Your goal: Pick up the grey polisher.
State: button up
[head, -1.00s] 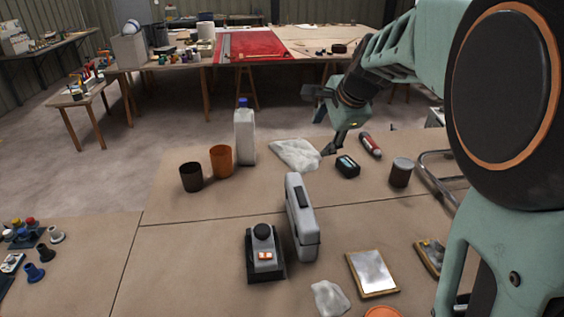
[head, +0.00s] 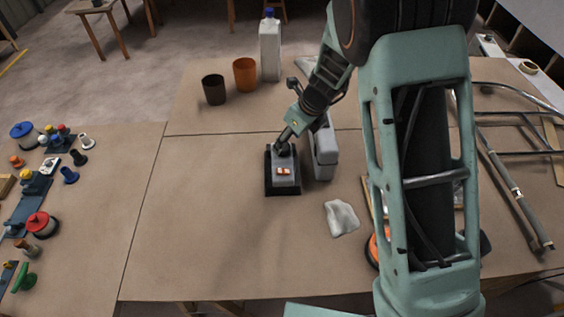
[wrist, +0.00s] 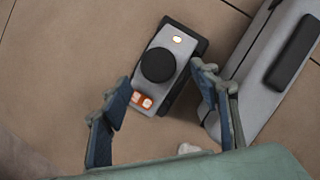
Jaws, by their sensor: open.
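The grey polisher (head: 284,182) stands on the table, with a grey body, a dark base and small orange marks on top. Its round black knob shows in the wrist view, where the grey body (wrist: 184,53) lies ahead of my fingers. My gripper (head: 284,148) is right above the polisher in the head view and hides its knob. In the wrist view my gripper (wrist: 160,76) is open and empty, one finger on each side of the polisher's near end. I cannot tell whether either finger touches it.
A tall grey case (head: 325,160) stands close on the polisher's right; the right finger is near it. A crumpled white cloth (head: 341,218) lies in front to the right. A dark cup (head: 213,90), orange cup (head: 245,75) and white bottle (head: 269,50) stand behind.

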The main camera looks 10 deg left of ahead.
aim_at(282, 161)
jog(key=shift+x, duration=2.6)
jog(key=shift+a, duration=0.15)
jog(key=shift+c, duration=0.2)
grip_shut()
jog(key=shift+r, duration=0.1)
